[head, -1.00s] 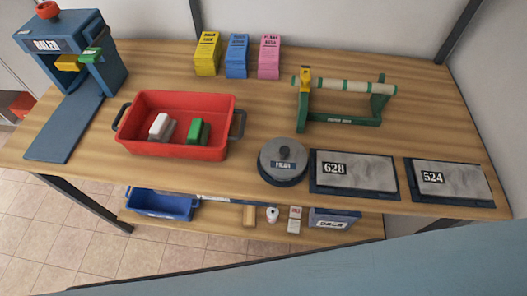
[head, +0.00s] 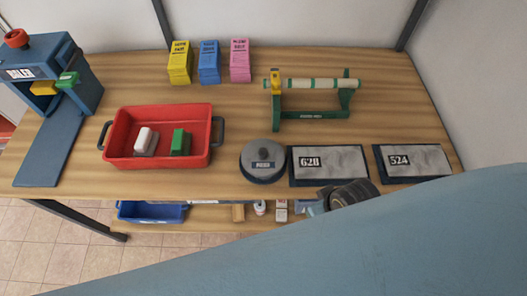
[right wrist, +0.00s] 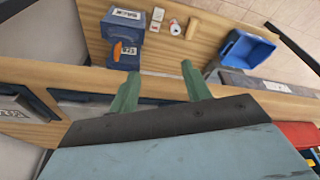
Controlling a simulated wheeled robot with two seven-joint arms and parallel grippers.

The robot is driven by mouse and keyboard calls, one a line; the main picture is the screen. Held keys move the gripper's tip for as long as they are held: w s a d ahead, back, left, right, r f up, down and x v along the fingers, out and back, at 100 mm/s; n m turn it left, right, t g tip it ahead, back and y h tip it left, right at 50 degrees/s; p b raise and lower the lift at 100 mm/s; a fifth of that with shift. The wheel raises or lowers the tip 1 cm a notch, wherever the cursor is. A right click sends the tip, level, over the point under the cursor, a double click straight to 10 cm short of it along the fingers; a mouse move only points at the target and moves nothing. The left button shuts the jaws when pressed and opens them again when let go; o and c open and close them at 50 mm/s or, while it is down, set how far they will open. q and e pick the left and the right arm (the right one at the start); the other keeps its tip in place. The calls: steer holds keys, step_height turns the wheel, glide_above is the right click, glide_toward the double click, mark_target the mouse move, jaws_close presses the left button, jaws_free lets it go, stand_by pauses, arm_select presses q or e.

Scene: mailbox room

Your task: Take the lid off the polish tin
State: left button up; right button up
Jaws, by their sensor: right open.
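The polish tin (head: 263,166) is a round grey tin on a dark base, near the front edge of the wooden bench. Its grey lid (head: 262,149) sits on it, with a dark knob on top and a label on the front. My right gripper is below and right of the tin at the bench's front edge, partly seen in the head view (head: 312,206). In the right wrist view its two green fingers (right wrist: 158,82) are apart with nothing between them. The tin is not clearly seen there. My left gripper is out of view.
A red tray (head: 115,130) with a white and a green block stands left of the tin. Grey plates 628 (head: 335,163) and 524 (head: 415,160) lie to its right. A green roll stand (head: 310,113) is behind. A blue bin (right wrist: 250,47) is on the lower shelf.

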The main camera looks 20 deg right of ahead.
steer(key=w+a+r+y, duration=0.1)
steer(key=w+a+r, duration=0.1)
steer(key=a, duration=0.1)
steer(key=w+a+r+n+y, duration=0.1)
steer(key=w+a+r, duration=0.1)
steer(key=w+a, duration=0.1)
steer(key=w+a+r, duration=0.2)
steer(key=w+a, duration=0.1)
steer(key=shift+w+r+n+y, duration=0.1)
steer(key=shift+r+n+y, duration=0.2)
steer(key=shift+y, duration=0.1)
steer(key=w+a+r+n+g, duration=0.2)
steer(key=w+a+r+n, duration=0.1)
steer(key=w+a+r, duration=0.4)
steer(key=w+d+r+g+h+p, duration=0.1)
steer(key=w+d+r+h, duration=0.15)
steer(key=d+r, duration=0.35)
glide_above(263, 151)
steer(key=shift+m+h, duration=0.25)
steer(key=shift+m, duration=0.15)
steer(key=f, duration=0.9)
steer(key=shift+s+d, duration=0.1)
steer(key=shift+d, duration=0.1)
steer(key=shift+a+f, duration=0.2)
steer(key=shift+f, duration=2.4)
jaws_close()
